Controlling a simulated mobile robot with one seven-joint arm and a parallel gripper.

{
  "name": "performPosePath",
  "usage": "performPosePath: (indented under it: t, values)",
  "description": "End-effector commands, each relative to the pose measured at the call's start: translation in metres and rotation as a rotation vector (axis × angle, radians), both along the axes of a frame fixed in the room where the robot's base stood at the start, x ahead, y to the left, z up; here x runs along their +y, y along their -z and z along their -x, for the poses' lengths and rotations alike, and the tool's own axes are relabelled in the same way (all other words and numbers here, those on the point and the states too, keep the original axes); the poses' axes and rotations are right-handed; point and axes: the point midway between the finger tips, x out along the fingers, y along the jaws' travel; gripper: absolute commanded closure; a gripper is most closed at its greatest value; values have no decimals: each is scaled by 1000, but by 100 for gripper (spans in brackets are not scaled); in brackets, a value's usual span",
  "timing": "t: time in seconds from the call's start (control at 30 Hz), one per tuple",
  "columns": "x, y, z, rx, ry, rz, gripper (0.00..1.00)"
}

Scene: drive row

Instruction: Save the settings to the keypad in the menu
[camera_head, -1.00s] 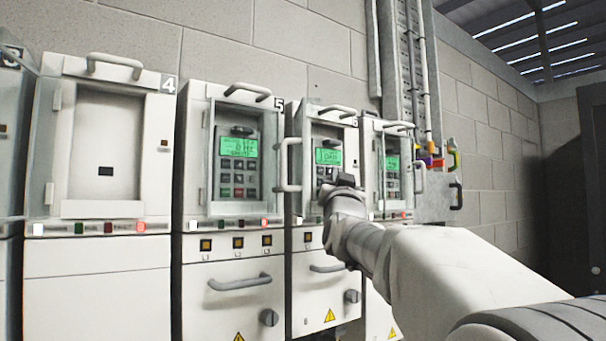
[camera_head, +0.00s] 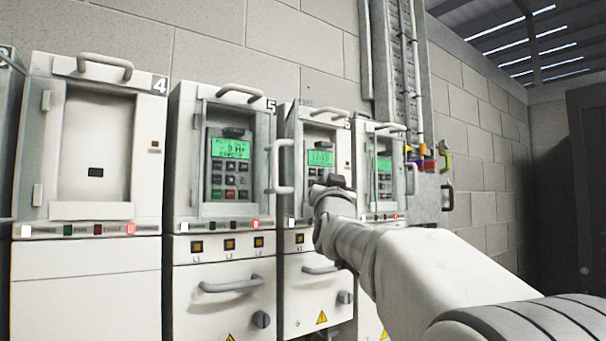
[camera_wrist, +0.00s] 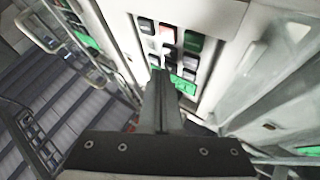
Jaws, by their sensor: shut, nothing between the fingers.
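Drive 6 (camera_head: 297,130) has its door open and its keypad (camera_head: 316,170) exposed, with a lit green screen (camera_head: 320,158) whose text is too small to read surely. My gripper (camera_head: 337,184) is in front of this keypad and hides most of its keys. In the wrist view my gripper (camera_wrist: 158,74) is shut and empty, its tips near the keys and the green screen (camera_wrist: 184,86). A keypad with dark, red and green keys (camera_wrist: 168,50) lies just beyond the tips. I cannot tell whether the tips touch it.
Drive 5 (camera_head: 180,150), left of it, has a lit keypad (camera_head: 231,165). Drive 4 (camera_head: 48,150) has an empty recess. Another drive (camera_head: 400,150) with a green screen stands to the right. A door handle (camera_head: 280,166) juts out beside drive 6. Coloured padlocks (camera_head: 428,164) hang at the right.

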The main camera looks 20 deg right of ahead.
Motion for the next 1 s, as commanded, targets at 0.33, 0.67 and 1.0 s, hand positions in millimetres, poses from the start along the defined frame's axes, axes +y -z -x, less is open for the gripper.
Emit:
performPosePath:
  t: [0.33,0.67,1.0]
  values:
    - [2,0,-5,1,-1,0,100]
    - [4,1,-8,1,-3,0,100]
    - [6,1,-8,2,-6,0,100]
